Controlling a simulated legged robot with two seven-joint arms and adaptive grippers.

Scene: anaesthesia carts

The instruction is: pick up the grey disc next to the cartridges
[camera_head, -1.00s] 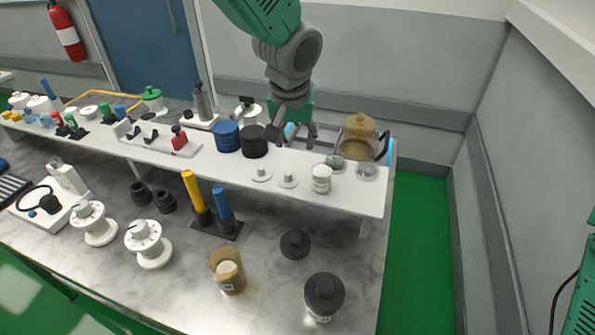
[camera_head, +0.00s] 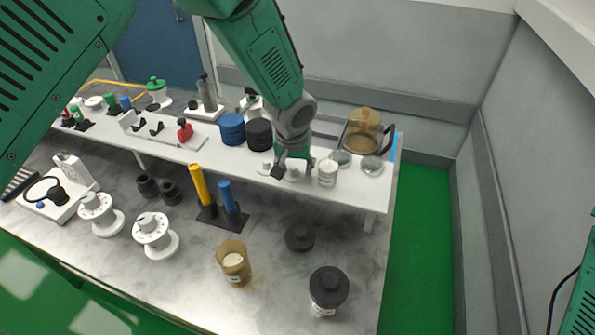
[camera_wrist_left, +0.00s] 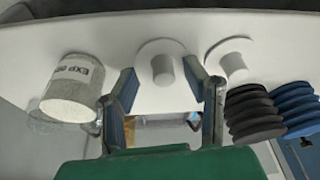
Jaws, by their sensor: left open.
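Two small pale grey-white discs with raised round knobs lie side by side on the white shelf. In the left wrist view one disc (camera_wrist_left: 152,95) lies between my fingers and the other disc (camera_wrist_left: 236,72) is just right of them. My left gripper (camera_wrist_left: 160,72) is open, its fingers on either side of the first disc's knob; contact cannot be told. In the head view my left gripper (camera_head: 292,170) is low over the shelf and partly hides the discs. Ribbed cylinders, black (camera_head: 259,135) and blue (camera_head: 231,128), perhaps the cartridges, stand to its left. My right gripper is not in view.
A white labelled jar (camera_head: 327,173) stands close right of the gripper, with two glassy grey discs (camera_head: 372,166) and an amber jar (camera_head: 363,132) beyond. Yellow (camera_head: 199,184) and blue (camera_head: 229,197) posts stand below the shelf (camera_head: 350,193).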

